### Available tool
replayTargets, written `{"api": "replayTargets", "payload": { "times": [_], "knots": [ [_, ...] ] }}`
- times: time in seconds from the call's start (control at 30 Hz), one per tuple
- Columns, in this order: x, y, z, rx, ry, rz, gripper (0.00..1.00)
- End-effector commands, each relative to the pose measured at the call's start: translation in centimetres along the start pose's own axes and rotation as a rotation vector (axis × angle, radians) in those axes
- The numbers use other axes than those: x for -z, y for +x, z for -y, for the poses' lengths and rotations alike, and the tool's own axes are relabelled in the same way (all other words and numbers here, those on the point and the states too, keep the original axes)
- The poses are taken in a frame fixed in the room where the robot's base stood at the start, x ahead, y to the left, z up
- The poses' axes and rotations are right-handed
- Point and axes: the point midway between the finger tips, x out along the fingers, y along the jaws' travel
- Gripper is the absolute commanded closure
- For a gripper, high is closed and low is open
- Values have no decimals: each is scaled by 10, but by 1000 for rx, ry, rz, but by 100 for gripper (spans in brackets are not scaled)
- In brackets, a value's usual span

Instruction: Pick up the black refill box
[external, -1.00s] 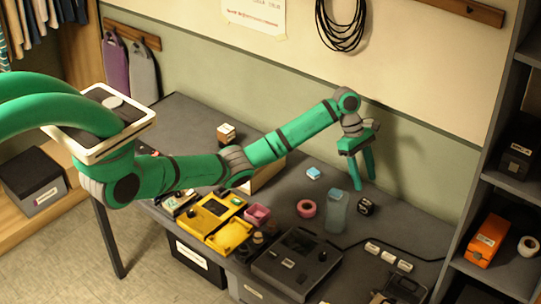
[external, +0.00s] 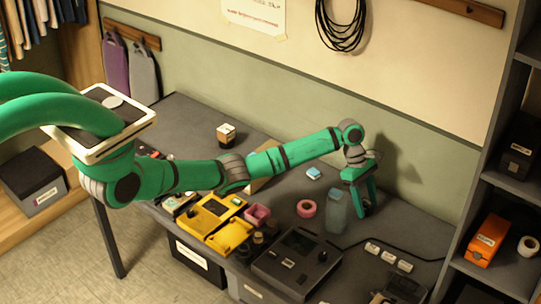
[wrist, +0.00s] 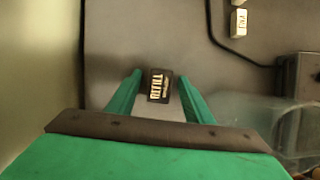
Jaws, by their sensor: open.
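The black refill box (wrist: 160,86) lies on the dark table with its printed "REFILL" label facing up in the wrist view. My gripper (wrist: 160,77) is open, with one green finger on each side of the box. Small gaps seem to show between the fingers and the box, so it is not clearly gripped. In the external view my gripper (external: 363,211) points down at the table's back right, and its fingers mostly hide the box.
A clear bluish container (external: 337,212) stands close left of my gripper and also shows in the wrist view (wrist: 298,135). A pink tape roll (external: 306,208) lies further left. A black cable and small white blocks (external: 388,257) lie in front. The wall is close behind.

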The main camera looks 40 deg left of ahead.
Motion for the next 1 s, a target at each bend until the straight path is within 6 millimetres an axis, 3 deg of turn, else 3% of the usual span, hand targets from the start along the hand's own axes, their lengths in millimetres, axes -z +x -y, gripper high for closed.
{"api": "replayTargets", "payload": {
  "times": [0.23, 0.4, 0.77, 1.0],
  "knots": [
    [0, 1, 0, 0, 0, 0, 55],
    [0, 1, 0, -1, 0, 0, 96],
    [-4, -3, -1, -1, 3, 0, 97],
    [-19, -39, -1, -4, 5, 2, 97]
  ]
}}
